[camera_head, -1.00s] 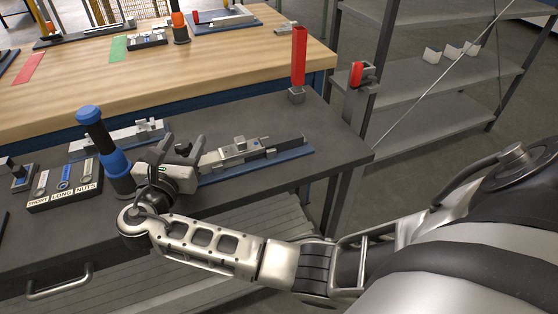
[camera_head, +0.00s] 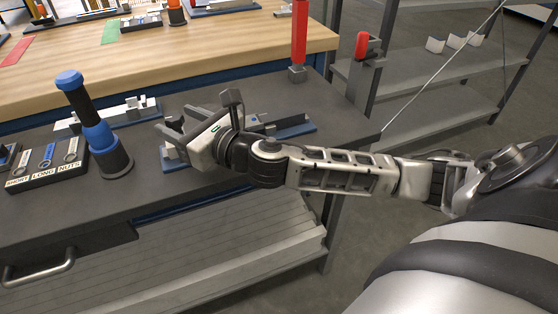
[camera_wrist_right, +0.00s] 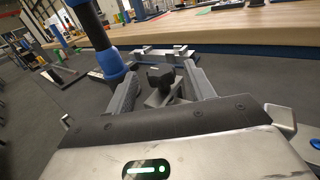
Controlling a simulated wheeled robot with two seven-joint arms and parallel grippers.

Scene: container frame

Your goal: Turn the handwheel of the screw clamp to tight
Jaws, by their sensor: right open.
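The screw clamp (camera_head: 285,125) lies on a blue base plate on the dark bench, its middle hidden behind my right gripper in the head view. A dark lobed knob, which looks like its handwheel (camera_wrist_right: 160,77), shows in the right wrist view between and a little beyond my fingers. My right gripper (camera_wrist_right: 161,88) is open, with one finger on each side of the knob's line and a visible gap. In the head view my right gripper (camera_head: 200,118) hangs over the clamp's left part. Contact with the handwheel cannot be told. My left gripper is not in view.
A blue-and-black post (camera_head: 98,130) stands close left of my gripper. Another fixture (camera_head: 130,108) lies behind. A red upright post (camera_head: 299,35) stands at the back right. The bench front is clear.

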